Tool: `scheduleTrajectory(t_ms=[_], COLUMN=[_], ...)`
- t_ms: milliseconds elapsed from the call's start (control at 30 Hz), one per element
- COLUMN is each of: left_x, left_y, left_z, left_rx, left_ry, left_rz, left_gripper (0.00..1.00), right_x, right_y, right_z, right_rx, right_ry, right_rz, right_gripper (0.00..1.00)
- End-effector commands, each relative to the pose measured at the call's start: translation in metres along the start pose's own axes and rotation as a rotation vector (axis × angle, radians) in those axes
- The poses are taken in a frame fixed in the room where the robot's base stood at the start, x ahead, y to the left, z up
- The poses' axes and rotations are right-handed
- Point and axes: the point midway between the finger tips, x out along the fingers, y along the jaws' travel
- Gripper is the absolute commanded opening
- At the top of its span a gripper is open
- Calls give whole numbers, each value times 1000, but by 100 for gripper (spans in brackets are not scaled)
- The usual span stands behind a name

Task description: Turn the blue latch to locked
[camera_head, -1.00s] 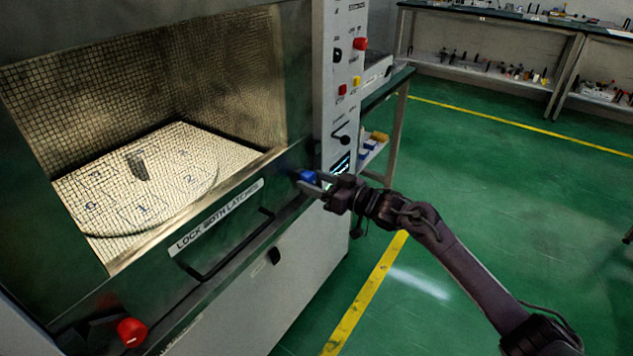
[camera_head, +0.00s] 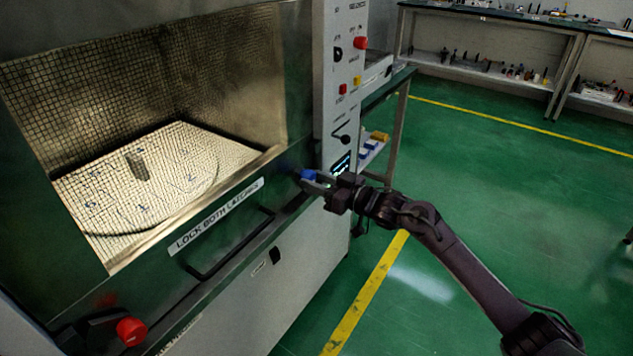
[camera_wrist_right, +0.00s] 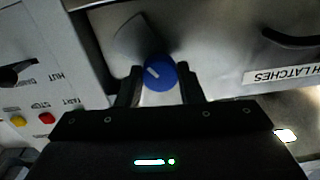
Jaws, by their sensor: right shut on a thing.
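A red latch knob (camera_head: 131,331) is at the panel's lower left. My left gripper is not in view.
A "LOCK BOTH LATCHES" label (camera_head: 215,217) and a dark handle (camera_head: 232,250) are on the door panel. The control panel (camera_head: 340,90) with buttons stands beside the blue latch. Green floor (camera_head: 480,220) is open at right.

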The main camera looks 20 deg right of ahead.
Motion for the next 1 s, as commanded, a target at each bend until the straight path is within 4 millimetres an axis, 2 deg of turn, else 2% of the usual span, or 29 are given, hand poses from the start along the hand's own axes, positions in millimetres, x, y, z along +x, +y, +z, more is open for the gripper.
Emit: scheduleTrajectory(t_ms=[267,767,1000], left_x=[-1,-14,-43], left_y=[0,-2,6], left_z=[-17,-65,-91], left_rx=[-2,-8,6], left_ry=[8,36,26], left_rz=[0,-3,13], left_gripper=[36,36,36], right_x=[0,0,0], right_y=[0,1,1], right_z=[2,2,3], right_rx=[-213,-690,-918], right_ry=[0,0,0], right_rz=[0,0,0], right_gripper=[11,11,11])
